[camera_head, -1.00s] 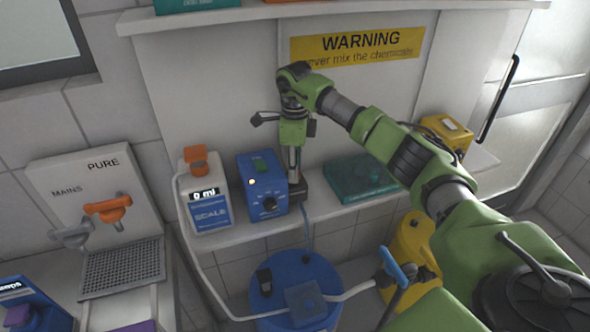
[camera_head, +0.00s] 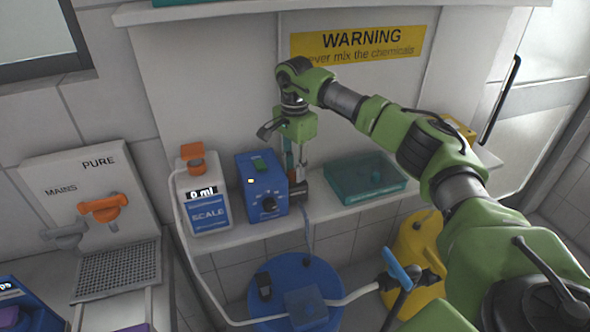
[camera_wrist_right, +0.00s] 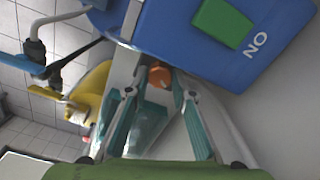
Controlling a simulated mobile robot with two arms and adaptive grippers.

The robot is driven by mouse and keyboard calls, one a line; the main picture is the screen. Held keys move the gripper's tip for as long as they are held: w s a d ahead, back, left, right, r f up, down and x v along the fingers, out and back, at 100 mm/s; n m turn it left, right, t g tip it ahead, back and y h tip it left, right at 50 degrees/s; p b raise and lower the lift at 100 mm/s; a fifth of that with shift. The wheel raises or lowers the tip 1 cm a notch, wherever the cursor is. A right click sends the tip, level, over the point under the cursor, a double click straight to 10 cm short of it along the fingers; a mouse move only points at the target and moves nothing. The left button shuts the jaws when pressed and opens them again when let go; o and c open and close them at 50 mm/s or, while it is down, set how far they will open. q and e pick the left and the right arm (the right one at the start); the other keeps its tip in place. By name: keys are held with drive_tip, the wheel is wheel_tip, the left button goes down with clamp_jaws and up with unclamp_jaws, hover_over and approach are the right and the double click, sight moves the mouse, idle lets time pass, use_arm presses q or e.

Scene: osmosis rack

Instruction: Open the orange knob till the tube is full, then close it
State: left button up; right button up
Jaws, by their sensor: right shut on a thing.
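My right gripper (camera_head: 296,172) points down beside the right side of a blue box with a dial (camera_head: 262,186). In the right wrist view, its teal-padded fingers (camera_wrist_right: 158,84) close in on a small orange knob (camera_wrist_right: 159,76) next to the blue box (camera_wrist_right: 205,35). Part of the knob is hidden by the fingers. Another orange knob (camera_head: 103,207) sits on the wall panel under PURE, away from the gripper. A white bottle with an orange cap (camera_head: 193,157) and a SCALE label reading 0 ml stands left of the blue box. My left gripper is out of view.
A teal tray (camera_head: 365,178) lies on the shelf to the right. Below stand a blue barrel (camera_head: 268,312) and a yellow canister (camera_head: 413,243), linked by a white hose. A metal drain grate (camera_head: 118,272) is at the left under the panel.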

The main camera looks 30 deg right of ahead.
sight(294, 172)
drive_tip(key=shift+a+n, duration=0.1)
drive_tip(key=shift+n, duration=1.1)
drive_tip(key=o, duration=0.8)
wheel_tip(294, 172, up, 8)
drive_tip(key=shift+f, duration=0.25)
